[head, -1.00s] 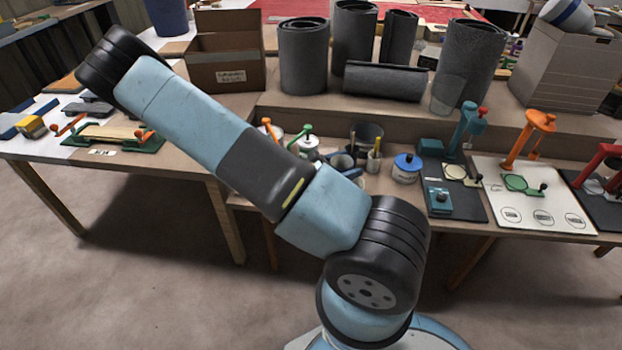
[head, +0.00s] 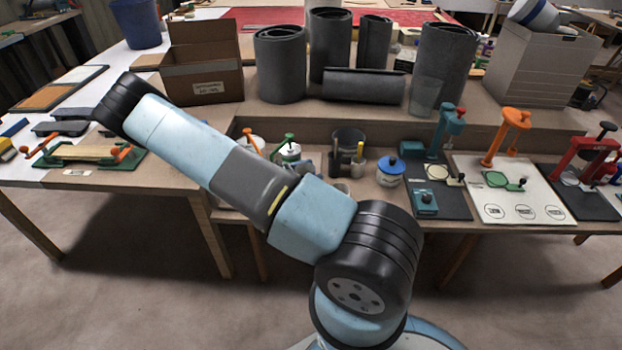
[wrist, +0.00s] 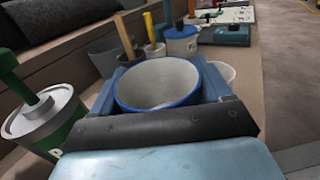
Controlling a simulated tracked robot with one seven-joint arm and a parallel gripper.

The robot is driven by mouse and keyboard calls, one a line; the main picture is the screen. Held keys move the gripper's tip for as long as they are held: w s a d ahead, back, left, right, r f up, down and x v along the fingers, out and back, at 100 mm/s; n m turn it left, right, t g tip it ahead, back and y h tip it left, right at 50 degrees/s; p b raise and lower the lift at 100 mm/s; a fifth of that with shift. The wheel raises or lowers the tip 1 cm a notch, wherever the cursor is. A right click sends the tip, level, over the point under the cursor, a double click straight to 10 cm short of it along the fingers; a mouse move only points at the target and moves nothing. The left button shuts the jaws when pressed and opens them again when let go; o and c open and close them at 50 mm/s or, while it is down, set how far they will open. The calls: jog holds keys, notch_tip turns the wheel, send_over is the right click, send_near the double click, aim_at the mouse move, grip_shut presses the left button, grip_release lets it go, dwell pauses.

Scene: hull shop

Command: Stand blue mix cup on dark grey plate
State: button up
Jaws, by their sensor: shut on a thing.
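The blue mix cup (wrist: 160,90) has a blue rim and a pale, empty-looking inside. In the wrist view it is held between the two blue fingers of my gripper (wrist: 160,76), which is shut on it. In the head view my own arm hides the gripper and the cup. A dark grey plate (head: 454,207) lies on the bench right of centre, with a teal clamp press (head: 447,130) and a small teal block (head: 425,203) on it. A second dark plate (head: 572,205) lies at far right under a red press (head: 590,165). I cannot tell which plate is meant.
A green-and-white can (wrist: 45,125) stands left of my gripper in the wrist view. A grey pot with brushes (head: 348,145) and a blue-lidded tub (head: 390,170) stand on the bench. A white board (head: 500,205) with an orange press lies between the dark plates.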

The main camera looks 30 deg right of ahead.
jog(key=shift+w+f, duration=0.7)
jog(key=shift+f, duration=1.6)
jog(key=shift+f, duration=0.1)
jog(key=o, duration=0.8)
jog(key=shift+a, duration=0.25)
jog(key=shift+w+a, duration=0.2)
jog(key=shift+a, duration=1.55)
jog(key=shift+w+a, duration=0.15)
jog(key=shift+a, duration=1.6)
